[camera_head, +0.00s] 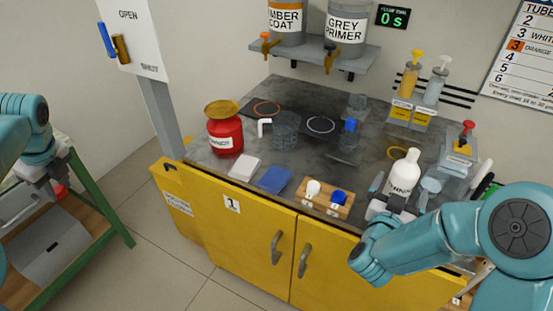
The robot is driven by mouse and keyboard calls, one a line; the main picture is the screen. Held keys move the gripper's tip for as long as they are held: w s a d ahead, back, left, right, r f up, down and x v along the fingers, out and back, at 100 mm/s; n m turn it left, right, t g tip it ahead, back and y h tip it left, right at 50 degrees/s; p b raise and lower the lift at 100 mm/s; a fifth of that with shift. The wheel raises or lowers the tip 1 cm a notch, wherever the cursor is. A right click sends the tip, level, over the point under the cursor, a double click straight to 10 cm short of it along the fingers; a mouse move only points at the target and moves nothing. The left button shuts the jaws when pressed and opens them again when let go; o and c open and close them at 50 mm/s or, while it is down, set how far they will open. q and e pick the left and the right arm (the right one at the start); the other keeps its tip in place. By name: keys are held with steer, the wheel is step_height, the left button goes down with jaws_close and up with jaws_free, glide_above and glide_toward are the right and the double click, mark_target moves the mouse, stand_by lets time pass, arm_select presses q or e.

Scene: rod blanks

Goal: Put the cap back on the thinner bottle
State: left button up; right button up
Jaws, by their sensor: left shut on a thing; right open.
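The white bottle (404,171) stands upright at the right front of the bench, its narrow neck bare and its label hard to read. My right gripper (391,204) is open, low at the bottle's front; whether its fingers touch the bottle is hidden. My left gripper (57,186) is far left over the green-framed cart, away from the bench. It is shut on a small red thing (61,192), which looks like a cap; the gripper partly hides it.
A red can (225,134) with a brass top stands at the bench's left. A wooden block (325,197) with white and blue knobs lies left of the bottle. A grey dispenser (458,158) stands behind right. A post with a sign panel (134,37) rises between cart and bench.

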steer(key=shift+x, duration=1)
steer(key=shift+w, duration=0.1)
steer(key=p+x, duration=0.1)
steer(key=x, duration=0.4)
steer(key=shift+w, duration=0.1)
steer(key=shift+r, duration=0.1)
steer(key=c, duration=1.2)
